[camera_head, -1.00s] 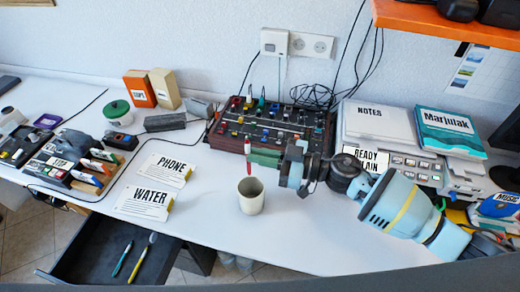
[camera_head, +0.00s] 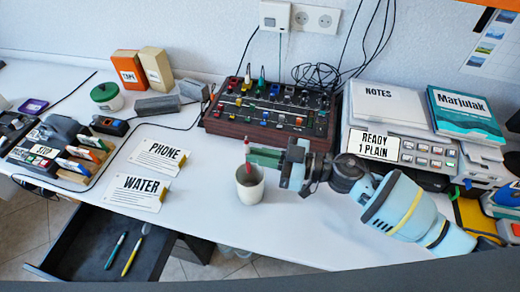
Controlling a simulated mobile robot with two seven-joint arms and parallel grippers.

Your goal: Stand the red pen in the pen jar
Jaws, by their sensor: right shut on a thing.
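The red pen (camera_head: 247,147) is upright above and partly within the mouth of the pale pen jar (camera_head: 251,191), which stands on the white desk. My right gripper (camera_head: 251,157) reaches in from the right, with its green fingers shut on the pen just above the jar's rim. The pen's lower end is hidden inside the jar, so I cannot tell whether it touches the bottom. My left gripper is not in view.
The mixer panel (camera_head: 270,112) stands behind the jar. An open drawer (camera_head: 92,245) holds two pens at the front left. The desk just in front of the jar is clear.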

